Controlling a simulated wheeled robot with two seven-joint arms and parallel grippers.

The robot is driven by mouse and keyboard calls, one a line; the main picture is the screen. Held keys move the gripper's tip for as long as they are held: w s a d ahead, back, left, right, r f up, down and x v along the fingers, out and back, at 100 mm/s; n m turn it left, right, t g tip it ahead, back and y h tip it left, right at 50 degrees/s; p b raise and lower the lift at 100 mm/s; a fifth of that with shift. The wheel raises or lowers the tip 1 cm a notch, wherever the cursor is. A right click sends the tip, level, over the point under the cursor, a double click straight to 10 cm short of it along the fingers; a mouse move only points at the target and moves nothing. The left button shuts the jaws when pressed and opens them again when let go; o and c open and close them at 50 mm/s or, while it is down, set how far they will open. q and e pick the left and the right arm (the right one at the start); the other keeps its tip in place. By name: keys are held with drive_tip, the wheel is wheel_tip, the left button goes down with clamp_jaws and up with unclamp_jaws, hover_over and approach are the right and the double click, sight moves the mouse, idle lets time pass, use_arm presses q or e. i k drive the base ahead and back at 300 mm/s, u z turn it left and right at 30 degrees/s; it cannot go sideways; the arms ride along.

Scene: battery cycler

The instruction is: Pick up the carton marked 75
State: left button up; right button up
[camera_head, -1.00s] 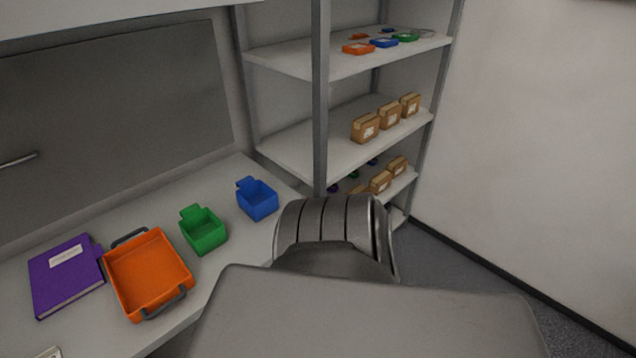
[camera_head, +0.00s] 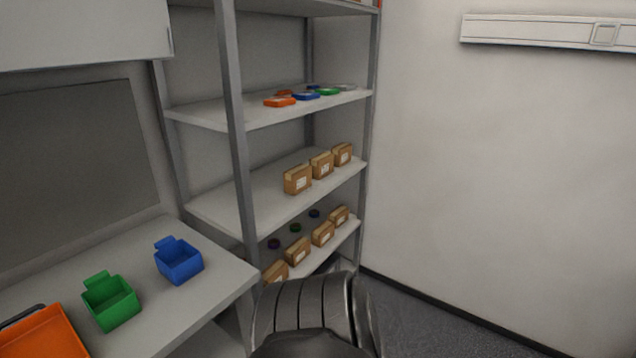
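Brown cartons with white labels stand on two shelves of the grey rack in the camera_head view. Three are on the middle shelf: a front carton (camera_head: 298,179), a middle carton (camera_head: 321,165) and a back carton (camera_head: 343,154). Several more stand on the lower shelf, among them a carton (camera_head: 297,251), a carton (camera_head: 322,234) and a carton (camera_head: 339,216). The label print is too small to read, so I cannot tell which is marked 75. Neither gripper is in view. A grey part of my own body covers the bottom centre.
The rack's front post (camera_head: 236,130) stands left of the cartons. The upper shelf (camera_head: 215,112) holds flat coloured items. At left, a worktop (camera_head: 212,296) bears a blue bin (camera_head: 179,262), a green bin (camera_head: 111,302) and an orange tray (camera_head: 45,335). Floor (camera_head: 430,325) shows clear at right.

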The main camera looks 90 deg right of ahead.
sight(297, 179)
drive_tip(key=z, duration=0.45)
drive_tip(key=k, duration=1.05)
drive_tip(key=z, duration=1.05)
drive_tip(key=i, duration=0.8)
drive_tip(key=z, duration=0.65)
drive_tip(key=i, duration=1.7)
drive_tip(key=u, duration=0.5)
